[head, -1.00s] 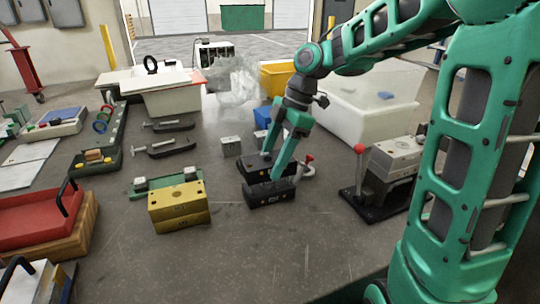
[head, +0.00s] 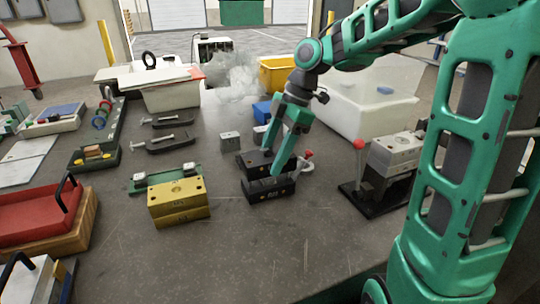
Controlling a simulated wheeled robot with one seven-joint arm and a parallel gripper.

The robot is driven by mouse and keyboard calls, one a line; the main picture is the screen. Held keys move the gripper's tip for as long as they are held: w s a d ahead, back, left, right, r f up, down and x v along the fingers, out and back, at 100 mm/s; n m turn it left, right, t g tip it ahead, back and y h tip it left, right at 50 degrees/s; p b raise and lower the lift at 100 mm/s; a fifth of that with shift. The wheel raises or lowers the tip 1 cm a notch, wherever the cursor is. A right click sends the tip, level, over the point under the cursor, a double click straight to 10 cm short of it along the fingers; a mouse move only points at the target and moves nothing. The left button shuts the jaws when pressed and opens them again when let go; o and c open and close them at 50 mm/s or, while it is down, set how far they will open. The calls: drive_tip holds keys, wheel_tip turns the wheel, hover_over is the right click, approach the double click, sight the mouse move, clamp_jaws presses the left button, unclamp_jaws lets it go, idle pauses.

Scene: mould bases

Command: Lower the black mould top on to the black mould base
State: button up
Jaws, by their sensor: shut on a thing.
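The black mould top (head: 256,161) is a dark block held in my gripper (head: 270,160), whose green fingers are shut on it. The black mould base (head: 270,193) is a dark block on the grey table just below it in the picture. The top sits over the base's far side and hides much of its upper face. From this angle I cannot tell whether the two touch or a gap remains. The near finger covers part of the top's front, and the far finger is partly hidden.
A yellow mould (head: 178,205) stands close to the left. A toggle press with a red knob (head: 359,144) stands to the right. A grey block (head: 230,141) and a blue one (head: 262,111) are behind. The table in front is clear.

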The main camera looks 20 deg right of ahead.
drive_tip(key=shift+f, duration=1.5)
idle(1.4)
drive_tip(key=o, duration=1.8)
